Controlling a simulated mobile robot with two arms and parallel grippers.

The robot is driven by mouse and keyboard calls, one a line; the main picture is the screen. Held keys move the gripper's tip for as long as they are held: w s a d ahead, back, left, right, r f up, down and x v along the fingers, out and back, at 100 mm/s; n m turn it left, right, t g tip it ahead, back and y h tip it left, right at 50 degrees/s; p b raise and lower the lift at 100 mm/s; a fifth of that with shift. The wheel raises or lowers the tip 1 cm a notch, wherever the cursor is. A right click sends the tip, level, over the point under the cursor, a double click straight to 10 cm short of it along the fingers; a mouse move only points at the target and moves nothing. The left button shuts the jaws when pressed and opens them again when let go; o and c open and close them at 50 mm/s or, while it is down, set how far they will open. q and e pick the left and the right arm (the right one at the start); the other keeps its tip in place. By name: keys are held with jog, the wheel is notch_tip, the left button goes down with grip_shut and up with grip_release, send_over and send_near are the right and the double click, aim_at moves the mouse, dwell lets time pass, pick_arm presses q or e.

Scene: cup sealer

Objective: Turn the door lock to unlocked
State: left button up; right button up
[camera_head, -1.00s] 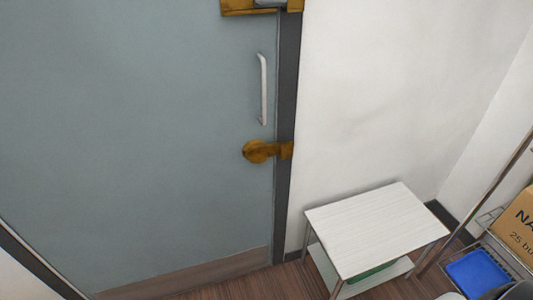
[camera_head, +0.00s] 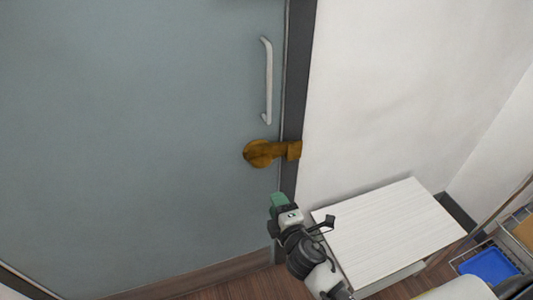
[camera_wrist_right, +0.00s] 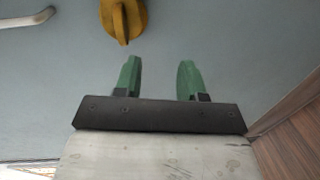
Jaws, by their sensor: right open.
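The brass door lock (camera_head: 262,153) sits on the grey-blue door (camera_head: 150,130) near its right edge, below the white handle, with a bar reaching right across to the frame. My right gripper (camera_head: 278,200) is below the lock, apart from it, with its green fingers pointing up toward the door. In the right wrist view the two green fingers (camera_wrist_right: 158,78) are apart with nothing between them. The lock's raised knob (camera_wrist_right: 124,18) shows there beyond the fingertips, slightly left. My left gripper does not show.
A white vertical handle (camera_head: 267,80) is above the lock. A small white table (camera_head: 390,230) stands against the wall right of the door, close to my right arm. A blue tray (camera_head: 490,264) lies on a rack at the lower right.

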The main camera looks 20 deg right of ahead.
jog(key=n+t, duration=0.1)
send_near(265, 166)
jog(key=w, duration=1)
jog(key=shift+a+f+p, duration=0.15)
jog(key=shift+a+p, duration=0.05)
jog(key=shift+p, duration=0.1)
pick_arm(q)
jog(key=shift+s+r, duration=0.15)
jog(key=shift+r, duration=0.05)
pick_arm(e)
jog(key=shift+w, duration=0.7)
jog(key=shift+c, duration=0.4)
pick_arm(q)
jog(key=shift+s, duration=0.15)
pick_arm(e)
grip_shut()
